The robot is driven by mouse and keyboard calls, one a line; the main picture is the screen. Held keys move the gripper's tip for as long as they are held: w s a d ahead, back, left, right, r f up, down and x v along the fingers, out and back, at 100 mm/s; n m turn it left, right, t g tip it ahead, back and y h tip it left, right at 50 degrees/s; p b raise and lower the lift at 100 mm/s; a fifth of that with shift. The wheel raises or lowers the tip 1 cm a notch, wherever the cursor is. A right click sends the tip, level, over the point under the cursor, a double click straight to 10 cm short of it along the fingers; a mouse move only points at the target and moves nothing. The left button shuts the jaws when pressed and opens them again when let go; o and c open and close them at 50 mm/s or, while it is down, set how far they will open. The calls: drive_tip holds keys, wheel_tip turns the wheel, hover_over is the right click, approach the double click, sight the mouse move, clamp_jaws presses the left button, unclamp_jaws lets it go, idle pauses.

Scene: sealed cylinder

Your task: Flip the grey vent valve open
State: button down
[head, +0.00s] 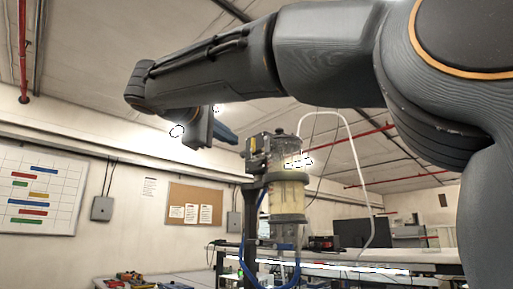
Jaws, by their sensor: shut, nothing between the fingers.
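The sealed cylinder (287,195) is clear with pale yellow contents. It stands upright in a dark holder in the middle of the head view. A small dark grey block with fittings (258,146) sits at its upper left. I cannot tell whether this is the vent valve or which way a lever lies. My gripper (229,136) hangs from my wrist at the upper left, its blue-grey fingers shut and empty. In the picture its tips are just left of the dark block, with a small gap. How far apart they are in depth is unclear.
A white tube (349,140) loops over the right of the cylinder, and a blue hose (249,240) hangs below it. A bench (395,258) with a dark monitor (361,231) is behind. Coloured tools (132,277) lie at lower left. The air left of the cylinder is clear.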

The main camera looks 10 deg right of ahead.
sight(267, 144)
drive_tip(key=shift+w+d, duration=0.1)
drive_tip(key=shift+w, duration=0.05)
drive_tip(key=w+d+p, duration=0.4)
drive_tip(key=d, duration=0.4)
drive_tip(key=shift+d, duration=0.15)
idle(0.4)
drive_tip(key=shift+p, duration=0.35)
